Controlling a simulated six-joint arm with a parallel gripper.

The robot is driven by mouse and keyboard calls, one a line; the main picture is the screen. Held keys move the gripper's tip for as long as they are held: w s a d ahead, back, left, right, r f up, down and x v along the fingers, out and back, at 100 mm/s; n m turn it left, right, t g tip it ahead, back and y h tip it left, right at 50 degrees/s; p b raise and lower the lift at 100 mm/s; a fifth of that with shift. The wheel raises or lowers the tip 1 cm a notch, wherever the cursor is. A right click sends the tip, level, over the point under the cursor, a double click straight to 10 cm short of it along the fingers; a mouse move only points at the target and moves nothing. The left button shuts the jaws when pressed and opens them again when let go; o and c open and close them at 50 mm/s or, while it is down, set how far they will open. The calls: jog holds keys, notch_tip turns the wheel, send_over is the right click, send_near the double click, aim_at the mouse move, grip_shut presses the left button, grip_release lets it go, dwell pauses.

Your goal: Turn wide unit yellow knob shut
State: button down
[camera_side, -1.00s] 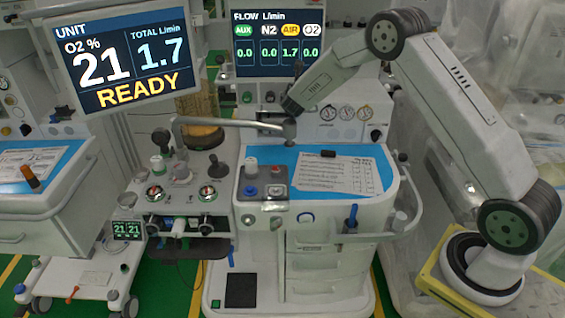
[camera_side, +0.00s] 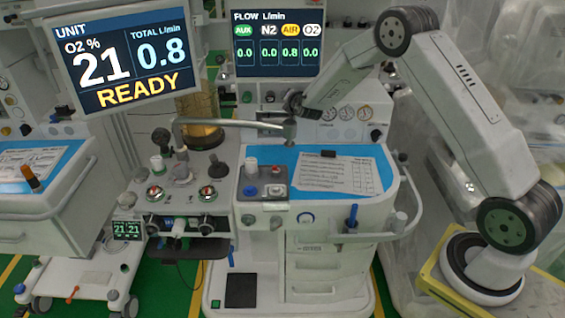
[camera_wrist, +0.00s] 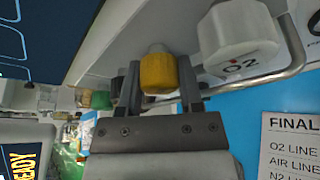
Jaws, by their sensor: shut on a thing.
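The yellow knob (camera_wrist: 158,72) shows in the wrist view, on the underside edge of the white panel. My gripper (camera_wrist: 160,85) has one finger on each side of it and is shut on the knob. In the side view my gripper (camera_side: 292,103) is at the panel under the flow screen, and the knob is hidden there. The flow screen (camera_side: 278,44) reads AIR 0.8 and the other flows 0.0. The unit screen (camera_side: 122,58) reads O2 21, total 0.8 and READY.
A white O2 knob (camera_wrist: 230,40) stands close to the right of the yellow knob, with a metal guard rail (camera_wrist: 295,50) beside it. A jointed grey bar (camera_side: 232,123) crosses below my gripper. A paper (camera_side: 335,174) lies on the blue worktop (camera_side: 376,174).

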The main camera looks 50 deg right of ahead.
jog(key=shift+m+t, duration=0.6)
jog(key=shift+m, duration=0.4)
jog(key=shift+r, duration=0.1)
jog(key=shift+c, duration=1.2)
grip_release()
jog(key=shift+s, duration=0.15)
jog(key=v, duration=0.7)
jog(key=shift+s, duration=0.25)
